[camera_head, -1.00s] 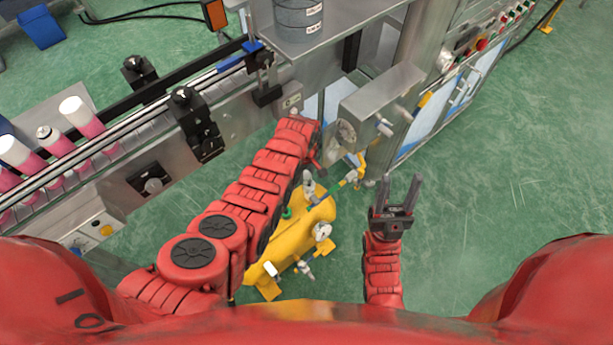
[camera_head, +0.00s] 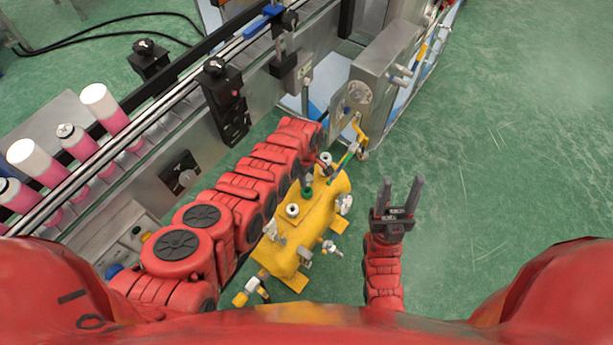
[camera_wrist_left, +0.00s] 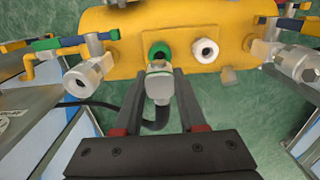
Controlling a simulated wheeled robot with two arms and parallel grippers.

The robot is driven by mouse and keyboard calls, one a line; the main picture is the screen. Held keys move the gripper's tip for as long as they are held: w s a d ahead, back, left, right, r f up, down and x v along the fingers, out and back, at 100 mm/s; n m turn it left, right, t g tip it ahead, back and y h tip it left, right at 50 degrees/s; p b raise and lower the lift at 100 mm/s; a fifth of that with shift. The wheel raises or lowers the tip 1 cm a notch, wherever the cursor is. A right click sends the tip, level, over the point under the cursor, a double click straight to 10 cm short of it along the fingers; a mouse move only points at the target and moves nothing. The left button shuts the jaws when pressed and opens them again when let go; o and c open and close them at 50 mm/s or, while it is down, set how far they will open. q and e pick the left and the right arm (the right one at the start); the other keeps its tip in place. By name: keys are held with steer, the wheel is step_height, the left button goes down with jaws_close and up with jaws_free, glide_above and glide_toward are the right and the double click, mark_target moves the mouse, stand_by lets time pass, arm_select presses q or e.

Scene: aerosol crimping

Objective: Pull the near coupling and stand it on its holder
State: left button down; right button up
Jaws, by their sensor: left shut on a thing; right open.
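The yellow tank (camera_head: 318,215) has a green-ringed port (camera_head: 307,191) and a white port (camera_head: 292,210) on top. In the left wrist view the green port (camera_wrist_left: 159,51) and white port (camera_wrist_left: 205,51) sit side by side. My left gripper (camera_wrist_left: 160,84) is shut on a silver coupling (camera_wrist_left: 159,87), with a black hose behind it. The coupling overlaps the lower edge of the green port; I cannot tell whether they touch. In the head view my left arm hides most of its gripper. My right gripper (camera_head: 402,190) is open and empty, right of the tank. I cannot identify the holder.
A conveyor (camera_head: 110,150) with pink-and-white cans runs along the left. A grey machine housing (camera_head: 385,60) stands beyond the tank. The green floor on the right is clear.

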arm_select(q)
steer(key=shift+f+b, duration=0.7)
steer(key=shift+f, duration=0.25)
step_height(320, 180, down, 3)
steer(key=b, duration=0.3)
steer(key=shift+f, duration=0.15)
steer(key=shift+f+b, duration=0.55)
steer(key=shift+b, duration=0.35)
stand_by(1.9)
steer(key=shift+c, duration=2)
jaws_free()
steer(key=shift+r, duration=0.1)
